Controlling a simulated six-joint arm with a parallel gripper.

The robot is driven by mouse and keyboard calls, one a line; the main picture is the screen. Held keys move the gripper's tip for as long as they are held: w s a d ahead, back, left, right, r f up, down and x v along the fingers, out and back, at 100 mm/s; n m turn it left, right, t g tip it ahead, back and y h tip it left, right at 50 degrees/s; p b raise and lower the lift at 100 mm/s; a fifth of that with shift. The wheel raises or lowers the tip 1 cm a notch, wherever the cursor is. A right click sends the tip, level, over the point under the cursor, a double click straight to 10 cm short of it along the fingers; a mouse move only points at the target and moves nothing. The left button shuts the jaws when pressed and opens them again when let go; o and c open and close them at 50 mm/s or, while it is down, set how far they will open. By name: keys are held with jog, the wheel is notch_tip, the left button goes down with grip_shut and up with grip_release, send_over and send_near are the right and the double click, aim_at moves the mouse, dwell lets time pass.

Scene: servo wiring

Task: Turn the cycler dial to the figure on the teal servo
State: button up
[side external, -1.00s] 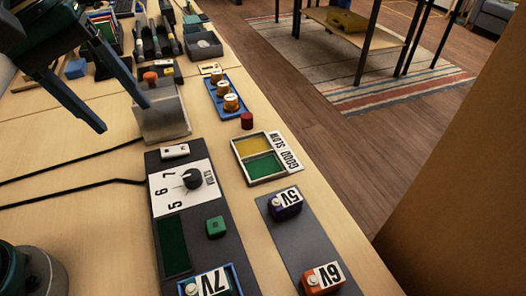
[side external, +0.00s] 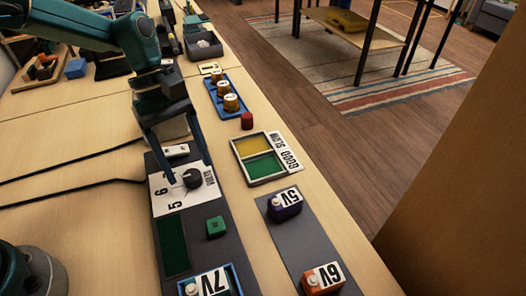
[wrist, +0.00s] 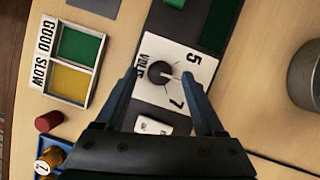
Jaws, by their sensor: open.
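The cycler dial (side external: 193,179) is a round black knob on a white plate with the figures 5, 6 and 7; it also shows in the wrist view (wrist: 160,73). I cannot read its pointer setting surely. My gripper (side external: 189,174) is open, pointing down, with one finger on each side of the knob; contact is unclear. In the wrist view a finger hides the 6. A servo labelled 7V (side external: 210,283) sits in a blue-rimmed bay at the cycler's near end; little of its body colour shows. The others are a purple 5V servo (side external: 285,205) and an orange 6V servo (side external: 322,279).
A green button (side external: 215,227) and dark green panel (side external: 173,247) lie nearer on the cycler. A white switch (wrist: 153,126) is close to my fingers. The GOOD/SLOW tray (side external: 240,170), red cylinder (side external: 247,121) and blue rack of knobs (side external: 213,96) stand to the right.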

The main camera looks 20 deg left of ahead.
jog(key=shift+x, duration=0.8)
grip_shut()
